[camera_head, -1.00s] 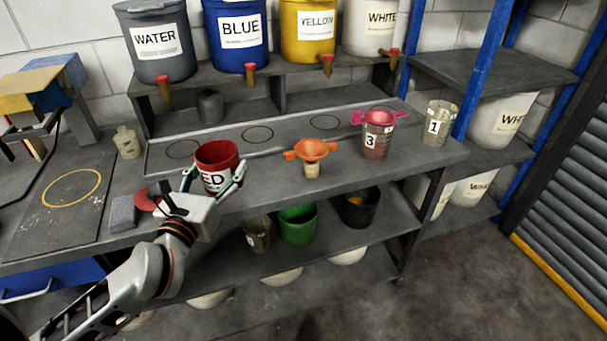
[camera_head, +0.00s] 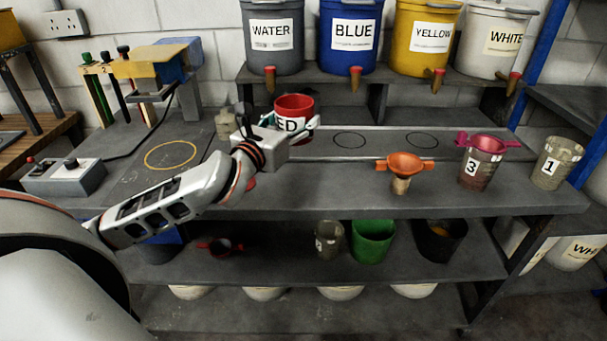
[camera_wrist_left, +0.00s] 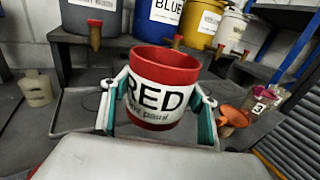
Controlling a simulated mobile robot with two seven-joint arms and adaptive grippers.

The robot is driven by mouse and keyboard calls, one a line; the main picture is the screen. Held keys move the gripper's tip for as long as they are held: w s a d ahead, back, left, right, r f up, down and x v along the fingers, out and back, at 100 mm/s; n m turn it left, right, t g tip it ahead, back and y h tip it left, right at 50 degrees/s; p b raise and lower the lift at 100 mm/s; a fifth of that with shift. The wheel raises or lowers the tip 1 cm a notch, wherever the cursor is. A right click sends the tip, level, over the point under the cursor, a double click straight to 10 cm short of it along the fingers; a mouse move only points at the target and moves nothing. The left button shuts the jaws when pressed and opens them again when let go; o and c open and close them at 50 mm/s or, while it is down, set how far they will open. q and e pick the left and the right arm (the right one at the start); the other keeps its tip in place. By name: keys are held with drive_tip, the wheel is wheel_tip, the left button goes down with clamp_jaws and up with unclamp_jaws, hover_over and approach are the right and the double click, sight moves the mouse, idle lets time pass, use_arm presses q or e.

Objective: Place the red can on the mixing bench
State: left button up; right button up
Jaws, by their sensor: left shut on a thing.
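The red can (camera_head: 293,103), with a white label, is held upright in my left gripper (camera_head: 292,128). In the left wrist view the red can (camera_wrist_left: 165,70) sits between both fingers, one on each side, and its label reads RED. The can is over the back left part of the mixing bench (camera_head: 330,178). I cannot tell whether its base touches the bench, as the gripper hides it. My right gripper is not in view.
An orange funnel (camera_head: 405,163) on a small bottle, cup 3 (camera_head: 478,172) with a pink funnel, and cup 1 (camera_head: 555,165) stand on the right. Large labelled buckets with taps line the shelf behind. A pale bottle (camera_head: 224,123) stands left of the gripper. The bench's front middle is clear.

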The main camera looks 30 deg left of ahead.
use_arm(q)
wheel_tip(320, 180, down, 10)
drive_tip(key=shift+f+b, duration=0.1)
drive_tip(key=shift+b, duration=1)
drive_tip(key=shift+f, duration=0.3)
wheel_tip(320, 180, down, 4)
drive_tip(key=shift+b, duration=0.6)
drive_tip(key=shift+r, duration=0.1)
drive_tip(key=o, duration=1.7)
drive_tip(key=shift+f, duration=0.25)
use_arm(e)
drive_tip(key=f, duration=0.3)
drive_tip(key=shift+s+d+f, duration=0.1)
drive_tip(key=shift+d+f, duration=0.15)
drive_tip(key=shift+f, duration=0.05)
